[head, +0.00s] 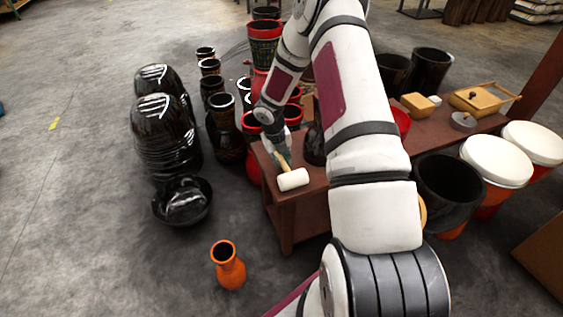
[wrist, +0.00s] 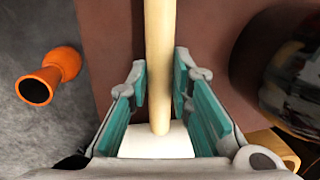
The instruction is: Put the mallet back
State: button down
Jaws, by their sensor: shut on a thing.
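The mallet has a white cylindrical head (head: 293,180) and a pale wooden handle (head: 283,163). In the head view it is at the near left corner of the reddish-brown table (head: 455,137). In the wrist view the handle (wrist: 159,60) runs up the picture and the white head (wrist: 155,144) is at the bottom. My gripper (head: 277,153) is shut on the mallet, its teal-padded fingers (wrist: 160,82) on either side of it. Exactly where the pads touch is unclear. My arm hides part of the table.
An orange vase (head: 229,267) stands on the floor in front; it also shows in the wrist view (wrist: 48,77). Black glossy drums (head: 165,135) stand left, and a dark rounded object (wrist: 285,75) is close on the right in the wrist view. Wooden boxes (head: 418,104) sit farther along the table.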

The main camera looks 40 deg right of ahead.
jog(key=c, duration=1.4)
grip_release()
jog(key=shift+c, duration=0.2)
jog(key=s+a+r+m+h+p, duration=0.1)
jog(key=s+a+r+m+p, duration=0.15)
jog(key=r, duration=0.95)
jog(key=s+a+r+m+p, duration=0.2)
jog(key=a+r+m, duration=0.15)
jog(key=r, duration=0.95)
jog(key=s+a+r+m, duration=0.5)
jog(key=s+r+m, duration=0.45)
jog(key=r, duration=0.25)
jog(key=s+a+r+m+y, duration=0.1)
jog(key=s+a+m, duration=0.3)
jog(key=s+m, duration=0.2)
jog(key=s+a+r+m+y, duration=0.1)
jog(key=s+a+m, duration=0.3)
jog(key=s, duration=0.6)
jog(key=s+a+r+m+y, duration=0.1)
jog(key=s+a+r+m, duration=0.2)
jog(key=s+a+m, duration=0.2)
jog(key=s+m, duration=0.2)
jog(key=s, duration=0.1)
jog(key=shift+m, duration=0.35)
